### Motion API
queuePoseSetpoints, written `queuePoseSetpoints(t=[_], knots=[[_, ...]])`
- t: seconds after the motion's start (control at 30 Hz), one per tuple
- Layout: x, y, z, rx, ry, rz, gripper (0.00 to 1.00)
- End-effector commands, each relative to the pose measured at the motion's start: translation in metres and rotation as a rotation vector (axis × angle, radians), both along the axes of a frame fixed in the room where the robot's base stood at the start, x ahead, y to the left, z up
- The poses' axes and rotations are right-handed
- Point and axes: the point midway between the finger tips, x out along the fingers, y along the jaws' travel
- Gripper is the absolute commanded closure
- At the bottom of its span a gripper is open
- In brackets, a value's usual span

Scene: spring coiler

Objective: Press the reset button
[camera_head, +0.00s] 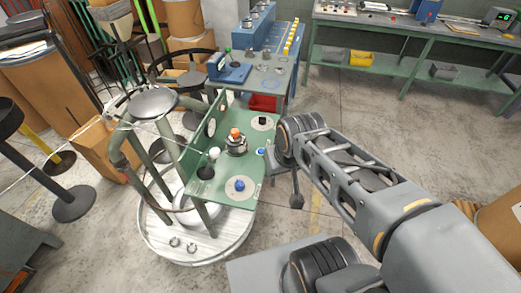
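A green control panel (222,172) stands on the round base of the coiler. It carries a blue button (240,185) on a light round plate near its front edge, an orange-topped knob (236,133) in the middle, a black switch (262,121) on another light round plate at the back, and a white ball-topped lever (214,153) at the left. No label can be read, so I cannot tell which one is the reset button. My gripper (284,178) hangs just right of the panel, apart from the blue button. Its fingers are small and partly hidden by my arm.
A round metal disc (153,103) on bent tubes stands left of the panel. A black stool (72,202) and cardboard boxes (98,146) are further left. A green workbench (415,38) and a bench with blue machines (262,68) stand behind. The floor behind my arm is clear.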

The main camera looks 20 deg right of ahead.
Motion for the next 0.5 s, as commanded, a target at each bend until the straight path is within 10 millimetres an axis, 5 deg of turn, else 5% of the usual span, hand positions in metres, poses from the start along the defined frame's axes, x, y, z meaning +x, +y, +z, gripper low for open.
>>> queuePoseSetpoints(t=[0.5], knots=[[0.0000,0.0000,0.0000,0.000,0.000,0.000,0.96]])
